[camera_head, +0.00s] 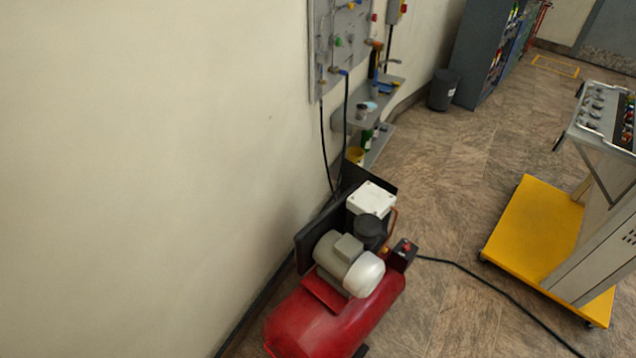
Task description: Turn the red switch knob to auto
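A red air compressor tank (335,318) stands on the floor in the lower middle, beside the wall. A grey and white motor (348,265) sits on top of it. A small black switch box (402,256) is at the right end of the tank, with a small red knob (407,246) on its top. The knob is too small to tell its position or any label. Neither of my grippers is in view.
A trolley with a yellow base (545,235) stands at the right. A black cable (490,282) runs across the floor from the switch box. A wall panel (345,45) and shelves (378,108) are behind the compressor. Open floor (440,190) lies between compressor and trolley.

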